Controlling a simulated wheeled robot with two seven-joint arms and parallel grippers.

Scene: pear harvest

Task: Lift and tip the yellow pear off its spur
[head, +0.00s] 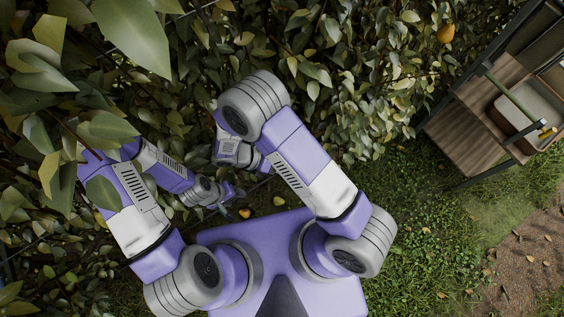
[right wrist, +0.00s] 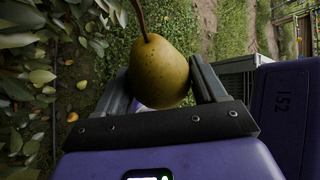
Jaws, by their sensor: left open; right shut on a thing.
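In the right wrist view, a yellow-brown speckled pear (right wrist: 160,70) sits between the two fingers of my right gripper (right wrist: 162,84), which is shut on it. Its brown stem (right wrist: 139,18) rises and leaves the top of the picture, so I cannot tell whether it is still joined to a spur. In the head view this pear is hidden, and the right gripper is mostly hidden near the foliage. My left gripper (head: 228,191) is open and empty, low in front of my base.
Dense leafy foliage (head: 345,75) fills the top and left. Another yellow-orange fruit (head: 446,33) hangs at its upper right. A small orange thing (head: 245,213) lies on the grass. A wooden shelf (head: 468,140) with a tray (head: 520,108) stands at right. Grass there is open.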

